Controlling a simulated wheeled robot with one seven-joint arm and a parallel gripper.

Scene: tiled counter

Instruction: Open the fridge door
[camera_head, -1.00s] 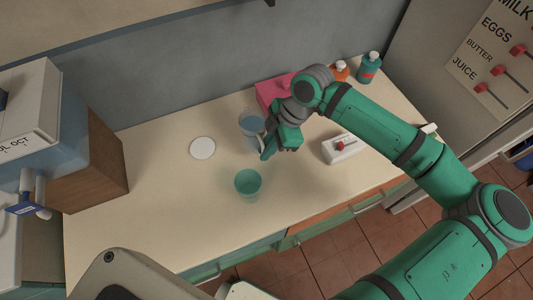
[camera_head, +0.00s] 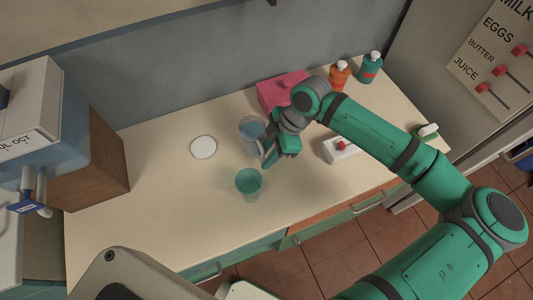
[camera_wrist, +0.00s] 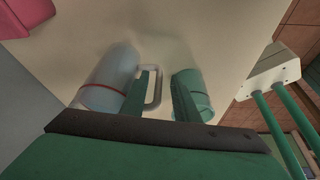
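A tall grey body (camera_head: 422,62), which may be the fridge, stands at the right edge of the head view. A door handle on it cannot be made out. My gripper (camera_head: 272,158) is far to its left, low over the counter by a clear jug (camera_head: 252,128) and a green cup (camera_head: 248,182). In the wrist view my gripper (camera_wrist: 163,92) has its two green fingers apart. The jug's pale handle (camera_wrist: 156,90) shows between them, with the jug (camera_wrist: 110,78) left and the green cup (camera_wrist: 193,92) right. I cannot tell whether a finger touches the handle.
A white switch box with a red knob (camera_head: 340,148) and a sponge (camera_head: 428,132) lie on the counter. A pink box (camera_head: 280,90), an orange bottle (camera_head: 339,75) and a teal bottle (camera_head: 370,68) stand behind. A white disc (camera_head: 203,147) lies left. A water dispenser (camera_head: 70,130) stands far left.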

